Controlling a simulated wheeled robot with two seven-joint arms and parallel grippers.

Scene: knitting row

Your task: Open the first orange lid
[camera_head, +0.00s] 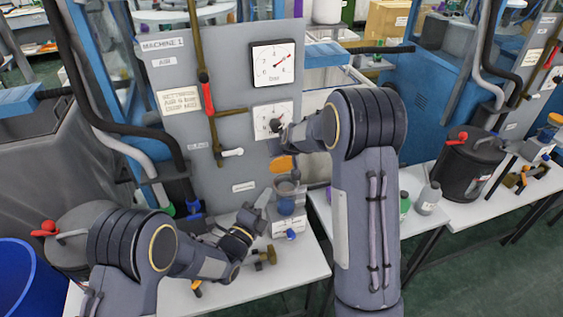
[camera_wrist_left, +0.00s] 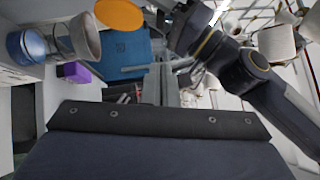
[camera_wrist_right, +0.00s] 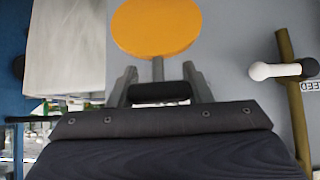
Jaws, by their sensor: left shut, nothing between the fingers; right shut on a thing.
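The orange lid (camera_head: 281,163) is a flat disc, tilted up above the grey cup (camera_head: 288,187); the cup's mouth shows uncovered. The lid also shows in the left wrist view (camera_wrist_left: 119,14), beside the cup's mouth. In the right wrist view the lid (camera_wrist_right: 156,28) is face-on, with a short stem running to the dark handle (camera_wrist_right: 160,91). My right gripper (camera_wrist_right: 160,88) is shut on this handle; in the head view my forearm mostly hides it. My left gripper (camera_head: 264,197) is shut and empty, low and just left of the cup.
A grey panel (camera_head: 222,80) marked Machine 1, with gauges, stands behind. A red-handled valve (camera_head: 206,90) and a white-handled lever (camera_head: 232,152) project from it. Bottles (camera_head: 428,197) stand right of my right arm. Another orange lid (camera_head: 556,119) is at the far right.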

